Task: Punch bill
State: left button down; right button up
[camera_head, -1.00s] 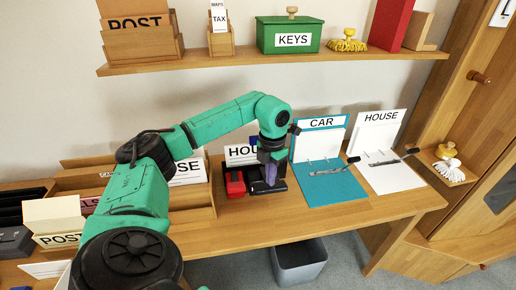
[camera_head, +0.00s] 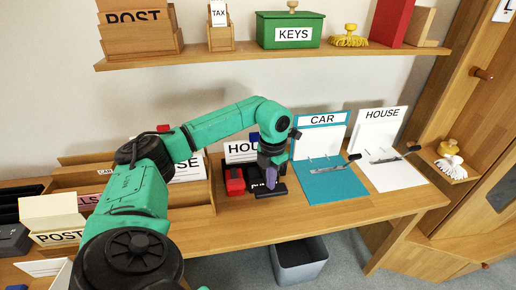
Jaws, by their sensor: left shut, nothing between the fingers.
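A black hole punch (camera_head: 277,192) with a white-lettered label, partly covered, sits on the desk. A white sheet marked "HOU…" (camera_head: 238,150) stands behind it; the rest of its word is hidden by my arm, and I cannot tell whether it reaches into the punch. My left gripper (camera_head: 270,184) points down over the punch, with its fingers shut and empty. It looks at or just above the punch top; contact is unclear. My right gripper is out of view.
A red desk tool (camera_head: 235,182) stands just left of the punch. CAR (camera_head: 330,186) and HOUSE (camera_head: 395,175) binders lie open at right. A wooden sorter (camera_head: 200,222) is at left, a bin (camera_head: 299,262) below. The shelf (camera_head: 230,57) overhangs behind.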

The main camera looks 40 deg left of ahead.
pick_arm(q)
jog(key=shift+s+d+f, duration=0.1)
jog(key=shift+d+f, duration=0.05)
jog(key=shift+f, duration=0.05)
notch_tip(320, 180, up, 9)
jog(key=p, duration=0.7)
dwell(0.4)
